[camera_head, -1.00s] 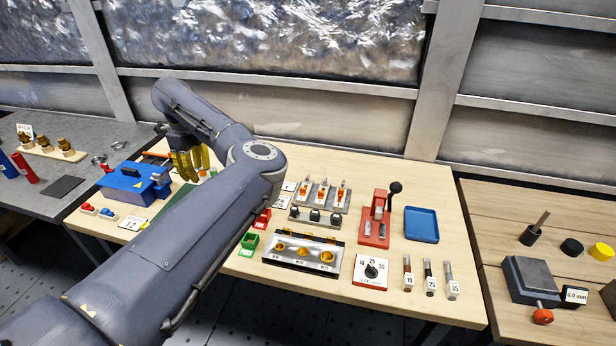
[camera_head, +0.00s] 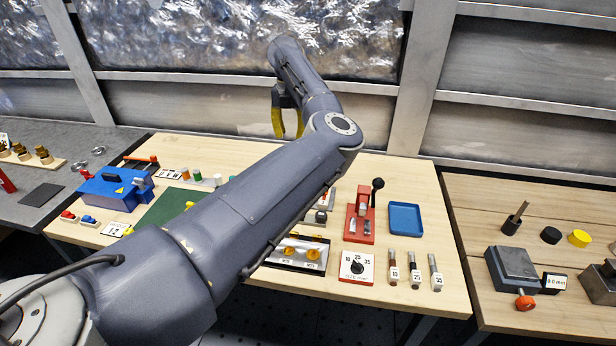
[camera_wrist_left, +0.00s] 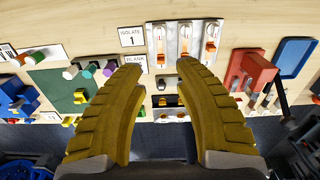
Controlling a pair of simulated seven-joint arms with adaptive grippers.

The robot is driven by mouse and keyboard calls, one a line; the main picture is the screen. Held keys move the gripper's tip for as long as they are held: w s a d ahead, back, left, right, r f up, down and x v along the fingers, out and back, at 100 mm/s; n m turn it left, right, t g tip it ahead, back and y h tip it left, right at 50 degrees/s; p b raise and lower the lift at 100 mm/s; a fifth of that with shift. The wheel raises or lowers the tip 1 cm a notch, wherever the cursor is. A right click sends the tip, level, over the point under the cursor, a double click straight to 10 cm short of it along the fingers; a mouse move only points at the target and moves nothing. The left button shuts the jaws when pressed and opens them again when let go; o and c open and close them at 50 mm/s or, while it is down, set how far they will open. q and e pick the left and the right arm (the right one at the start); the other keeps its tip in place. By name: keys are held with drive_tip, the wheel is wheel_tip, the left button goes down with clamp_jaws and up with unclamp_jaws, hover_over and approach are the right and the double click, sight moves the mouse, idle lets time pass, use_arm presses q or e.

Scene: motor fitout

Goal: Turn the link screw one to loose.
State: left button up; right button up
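A metal tray with round brass pieces (camera_head: 313,254) sits near the front of the wooden table, partly behind my left arm in the head view. No label in these frames tells me which piece is link screw one. My left gripper (camera_head: 287,132) has yellow fingers and is held above the back of the table. Beyond the fingertips stand several orange-topped metal switches (camera_wrist_left: 184,40) beside a card reading ISOLATE 1 (camera_wrist_left: 132,38). My right gripper is not in view.
A red lever press (camera_head: 360,215) and a blue tray (camera_head: 406,219) stand right of my arm. A blue box (camera_head: 112,190) and green mat (camera_head: 165,208) lie left.

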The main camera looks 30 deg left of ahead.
use_arm(q)
wheel_tip(320, 180, down, 18)
drive_tip(key=shift+a+r, duration=0.1)
drive_tip(key=shift+r, duration=0.15)
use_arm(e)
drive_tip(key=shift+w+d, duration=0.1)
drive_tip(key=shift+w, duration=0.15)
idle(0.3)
use_arm(q)
drive_tip(key=shift+c, duration=0.3)
clamp_jaws()
